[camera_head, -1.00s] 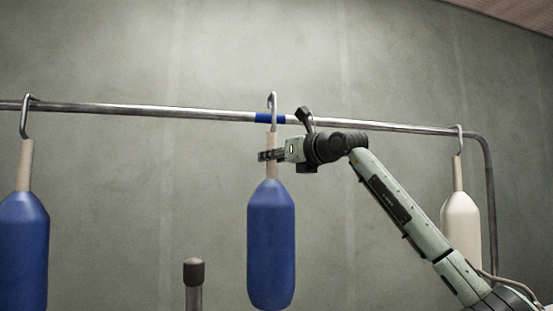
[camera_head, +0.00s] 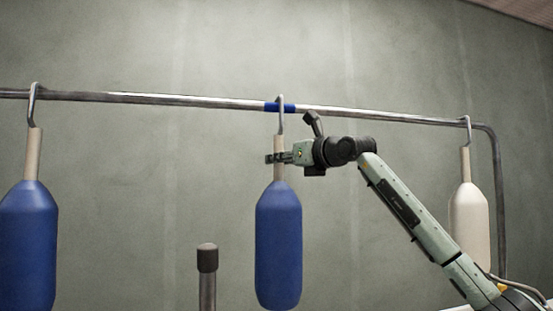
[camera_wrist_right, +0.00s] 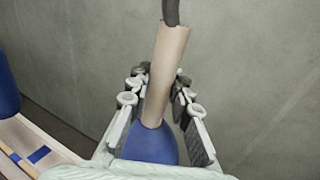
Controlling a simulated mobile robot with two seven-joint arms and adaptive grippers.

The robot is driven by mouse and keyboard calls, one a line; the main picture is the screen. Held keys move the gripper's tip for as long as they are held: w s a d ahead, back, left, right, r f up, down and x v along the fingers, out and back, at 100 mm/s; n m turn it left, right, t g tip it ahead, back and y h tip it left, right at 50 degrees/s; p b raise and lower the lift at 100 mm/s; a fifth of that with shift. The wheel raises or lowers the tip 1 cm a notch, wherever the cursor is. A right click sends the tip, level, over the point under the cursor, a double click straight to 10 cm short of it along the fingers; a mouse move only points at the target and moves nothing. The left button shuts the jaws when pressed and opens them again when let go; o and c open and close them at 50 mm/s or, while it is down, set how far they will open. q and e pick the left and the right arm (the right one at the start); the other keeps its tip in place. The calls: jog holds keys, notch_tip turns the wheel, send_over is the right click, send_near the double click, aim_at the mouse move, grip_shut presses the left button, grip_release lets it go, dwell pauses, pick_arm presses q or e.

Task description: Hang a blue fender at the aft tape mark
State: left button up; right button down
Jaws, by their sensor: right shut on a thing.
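A blue fender (camera_head: 279,245) with a tan neck and a grey metal hook hangs upright below the rail (camera_head: 190,101). Its hook (camera_head: 280,122) meets the rail at a blue tape mark (camera_head: 272,106), with the hook's top just above the rail. I cannot tell whether the hook bears on the rail. My right gripper (camera_head: 279,158) is shut on the fender's tan neck. The right wrist view shows the neck (camera_wrist_right: 165,75) between the fingers, with the blue body (camera_wrist_right: 150,145) below. My left gripper is not in view.
Another blue fender (camera_head: 28,245) hangs on the rail at the left. A white fender (camera_head: 469,215) hangs near the rail's right bend, behind my right arm. A dark-capped post (camera_head: 207,260) stands left of the held fender. A plain wall is behind.

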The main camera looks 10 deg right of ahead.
jog(key=shift+r, duration=0.1)
jog(key=c, duration=1.3)
grip_release()
jog(key=shift+s, duration=0.1)
jog(key=shift+c, duration=0.2)
jog(key=shift+o, duration=0.2)
jog(key=shift+f, duration=0.25)
jog(key=v, duration=1.2)
